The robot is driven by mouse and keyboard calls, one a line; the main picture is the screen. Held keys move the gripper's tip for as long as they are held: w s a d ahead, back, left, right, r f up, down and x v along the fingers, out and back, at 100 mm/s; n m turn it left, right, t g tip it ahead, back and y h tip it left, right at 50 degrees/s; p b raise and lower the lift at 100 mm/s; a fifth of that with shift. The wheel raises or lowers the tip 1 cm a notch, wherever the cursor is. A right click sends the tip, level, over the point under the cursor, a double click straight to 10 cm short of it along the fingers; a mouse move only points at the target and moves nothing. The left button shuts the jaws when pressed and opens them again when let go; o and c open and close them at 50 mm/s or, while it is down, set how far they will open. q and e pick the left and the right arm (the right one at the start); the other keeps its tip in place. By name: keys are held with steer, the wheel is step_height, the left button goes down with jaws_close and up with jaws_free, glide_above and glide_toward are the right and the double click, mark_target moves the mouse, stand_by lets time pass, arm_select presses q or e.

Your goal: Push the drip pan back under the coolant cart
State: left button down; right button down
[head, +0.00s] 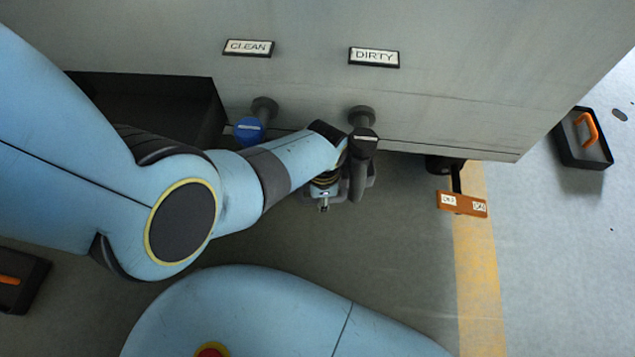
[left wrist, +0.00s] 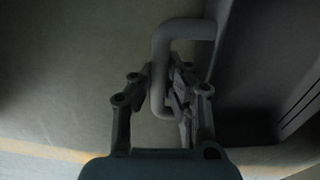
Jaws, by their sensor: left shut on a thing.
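The coolant cart (head: 310,60) is the large grey box across the top of the head view, with CLEAN and DIRTY plates on it. My left gripper (head: 340,186) is low in front of the cart, just below the DIRTY tap. In the left wrist view its fingers (left wrist: 164,88) are shut on a grey loop handle (left wrist: 181,27). The handle stands out from a dark body (left wrist: 262,65) at the right. I cannot tell whether that is the drip pan or the cart's underside. In the head view my arm and the tap hide much of this spot. My right gripper is not in view.
A blue tap (head: 250,130) and a dark tap (head: 363,143) stick out above the floor. A small orange labelled bar (head: 461,204) sits at the cart's lower right. Black trays with orange handles lie at right (head: 570,152) and left (head: 34,285). Floor beyond the yellow stripe (head: 480,270) is mostly clear.

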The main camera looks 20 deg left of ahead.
arm_select(q)
steer(key=shift+w+a+f, duration=0.1)
steer(key=shift+w, duration=0.1)
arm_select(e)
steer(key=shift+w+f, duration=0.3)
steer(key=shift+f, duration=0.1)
arm_select(q)
steer(key=c, duration=1.3)
jaws_free()
steer(key=shift+s, duration=0.1)
steer(key=shift+c, duration=0.2)
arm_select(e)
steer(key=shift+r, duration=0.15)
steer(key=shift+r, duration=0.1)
